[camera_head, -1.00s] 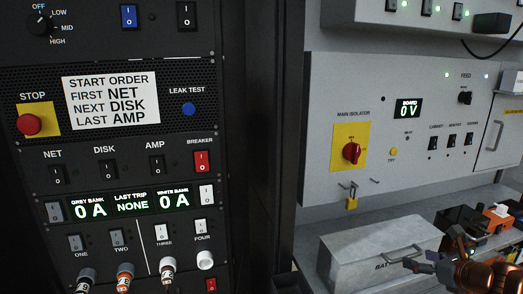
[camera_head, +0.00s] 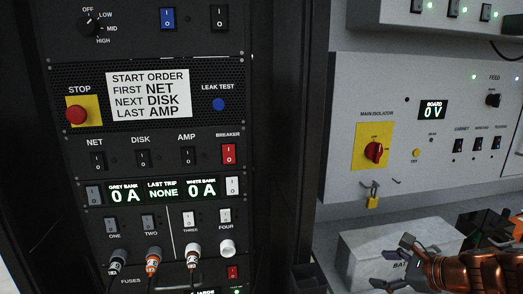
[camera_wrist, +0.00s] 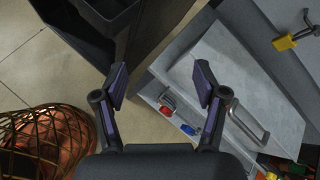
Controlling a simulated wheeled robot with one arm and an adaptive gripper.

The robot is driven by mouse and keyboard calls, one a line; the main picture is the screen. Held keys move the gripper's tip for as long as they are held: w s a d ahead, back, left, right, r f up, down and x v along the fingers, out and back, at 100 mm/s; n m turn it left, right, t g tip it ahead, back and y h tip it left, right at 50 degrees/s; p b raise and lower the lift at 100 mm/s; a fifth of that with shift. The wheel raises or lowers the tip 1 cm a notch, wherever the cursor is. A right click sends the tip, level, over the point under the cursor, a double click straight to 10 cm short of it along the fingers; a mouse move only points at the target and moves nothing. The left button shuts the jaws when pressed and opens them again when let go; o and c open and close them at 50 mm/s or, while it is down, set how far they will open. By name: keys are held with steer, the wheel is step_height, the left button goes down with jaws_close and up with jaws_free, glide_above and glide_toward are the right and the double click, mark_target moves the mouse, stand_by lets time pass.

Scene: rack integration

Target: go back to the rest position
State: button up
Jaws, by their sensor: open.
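My gripper (camera_head: 393,263) is at the lower right of the head view, in front of the grey battery box (camera_head: 365,242). In the wrist view my gripper (camera_wrist: 161,88) has its two fingers wide apart with nothing between them. The battery box also shows in the wrist view (camera_wrist: 240,65), with a metal handle, a red connector (camera_wrist: 165,110) and a blue connector (camera_wrist: 187,129) near it. My gripper and arm hide part of the box in the head view.
The black rack (camera_head: 290,120) with switches and plugs stands at left. The wall panel (camera_head: 345,90) with a red main isolator knob (camera_head: 374,152) is at right, a yellow padlock (camera_head: 372,202) below it. A woven basket-like object (camera_wrist: 45,140) is at lower left in the wrist view.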

steer(key=s+a+f+n+g, duration=0.1)
steer(key=s+a+n+g, duration=0.2)
steer(key=s+a+n, duration=0.4)
steer(key=s+a+f+n+g, duration=0.1)
steer(key=s+a+n+g, duration=0.4)
steer(key=a, duration=0.4)
steer(key=s+d+n+g+h, duration=0.1)
steer(key=s+n+h, duration=0.2)
steer(key=s+n, duration=0.3)
steer(key=s+d+f+n+g+h, duration=0.1)
steer(key=s+d+n+g+h, duration=0.1)
steer(key=s+n, duration=0.4)
steer(key=shift+s+h, duration=0.5)
steer(key=shift+s, duration=1.65)
steer(key=shift+c, duration=0.3)
